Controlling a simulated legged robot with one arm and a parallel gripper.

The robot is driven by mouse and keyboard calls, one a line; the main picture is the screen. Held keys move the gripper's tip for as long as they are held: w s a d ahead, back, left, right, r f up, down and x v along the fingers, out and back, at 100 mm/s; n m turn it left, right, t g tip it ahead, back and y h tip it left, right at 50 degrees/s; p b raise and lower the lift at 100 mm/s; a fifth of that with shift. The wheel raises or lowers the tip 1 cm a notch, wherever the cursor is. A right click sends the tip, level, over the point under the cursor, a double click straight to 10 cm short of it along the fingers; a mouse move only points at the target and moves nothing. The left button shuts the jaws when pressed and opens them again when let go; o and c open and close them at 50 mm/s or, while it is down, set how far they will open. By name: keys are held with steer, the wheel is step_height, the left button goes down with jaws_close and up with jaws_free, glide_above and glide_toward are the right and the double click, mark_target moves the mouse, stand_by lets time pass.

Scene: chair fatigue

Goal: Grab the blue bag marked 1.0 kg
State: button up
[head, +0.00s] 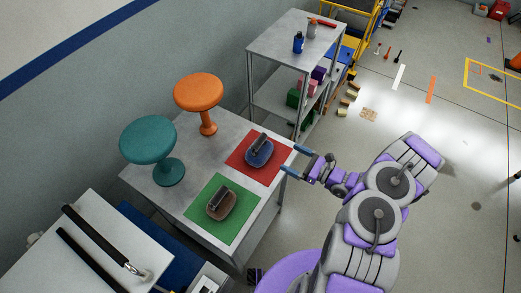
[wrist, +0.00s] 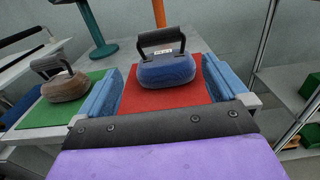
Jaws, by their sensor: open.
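A blue bag (head: 260,151) with a dark handle on top sits upright on a red mat (head: 242,160) near the right end of a grey table. It also shows in the wrist view (wrist: 167,71), centred between my fingers and beyond their tips. No 1.0 kg marking is readable on it. A brown bag (head: 221,203) with a dark handle sits on a green mat (head: 203,223), nearer in the head view and to the left in the wrist view (wrist: 65,86). My gripper (head: 296,160) is open and empty at the table's right edge, its blue fingers apart and pointing at the blue bag.
An orange stool (head: 198,92) and a teal stool (head: 149,141) stand on the table behind the bags. A grey shelf unit (head: 294,40) with bottles and boxes stands at the back. Open floor (head: 450,200) lies to the right.

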mark_target(268, 153)
steer(key=b+x, duration=0.1)
steer(key=x, duration=1)
steer(key=shift+s, duration=0.1)
steer(key=shift+r+b+x, duration=0.15)
steer(key=shift+b+x, duration=0.25)
steer(key=shift+x, duration=1.15)
steer(key=shift+r+b+x, duration=0.15)
steer(key=shift+b+x, duration=0.2)
steer(key=shift+x, duration=1.2)
steer(key=shift+c, duration=0.5)
steer(key=shift+d, duration=0.1)
steer(key=c, duration=1.7)
steer(key=shift+c, duration=0.2)
